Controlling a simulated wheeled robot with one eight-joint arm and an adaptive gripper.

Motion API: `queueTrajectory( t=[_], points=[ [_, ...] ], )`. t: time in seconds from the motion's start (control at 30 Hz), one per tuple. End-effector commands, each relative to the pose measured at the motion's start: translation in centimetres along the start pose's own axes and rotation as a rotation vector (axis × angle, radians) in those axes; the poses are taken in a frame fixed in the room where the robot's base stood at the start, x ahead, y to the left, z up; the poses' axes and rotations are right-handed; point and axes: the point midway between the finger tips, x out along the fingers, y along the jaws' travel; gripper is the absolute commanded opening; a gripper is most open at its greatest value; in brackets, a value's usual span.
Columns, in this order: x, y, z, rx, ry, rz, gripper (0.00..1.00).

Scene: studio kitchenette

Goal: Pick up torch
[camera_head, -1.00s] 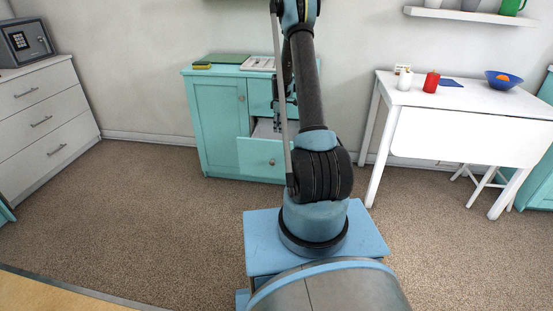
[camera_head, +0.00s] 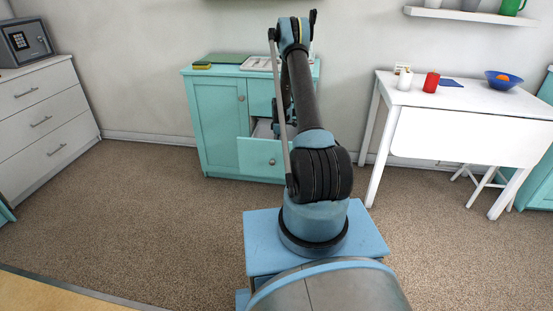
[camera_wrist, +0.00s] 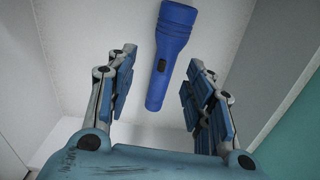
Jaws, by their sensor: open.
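The torch (camera_wrist: 172,50) is blue with a wide head and a dark switch. In the wrist view it lies in a white drawer (camera_wrist: 95,20), its head toward the top and its tail between my fingers. My gripper (camera_wrist: 158,90) is open, with one finger on each side of the torch's lower part and gaps on both sides. I cannot tell how far above the torch the fingers are. In the head view the open drawer (camera_head: 262,158) belongs to a teal cabinet (camera_head: 217,125). My arm hides part of it, and the torch is not visible there.
The drawer's walls (camera_wrist: 268,65) rise close around my fingers. On the cabinet top lie a green-yellow item (camera_head: 203,66) and a grey tray (camera_head: 258,63). A white table (camera_head: 460,100) with a red container (camera_head: 431,82) and blue bowl (camera_head: 503,80) stands to the right.

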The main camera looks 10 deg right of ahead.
Motion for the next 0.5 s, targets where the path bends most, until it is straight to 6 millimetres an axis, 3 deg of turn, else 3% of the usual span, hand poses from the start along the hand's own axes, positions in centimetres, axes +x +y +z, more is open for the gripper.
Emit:
queueTrajectory(
  t=[0.5],
  points=[
    [5.0,-0.5,-0.1,0.000,0.000,0.000,0.48]
  ],
)
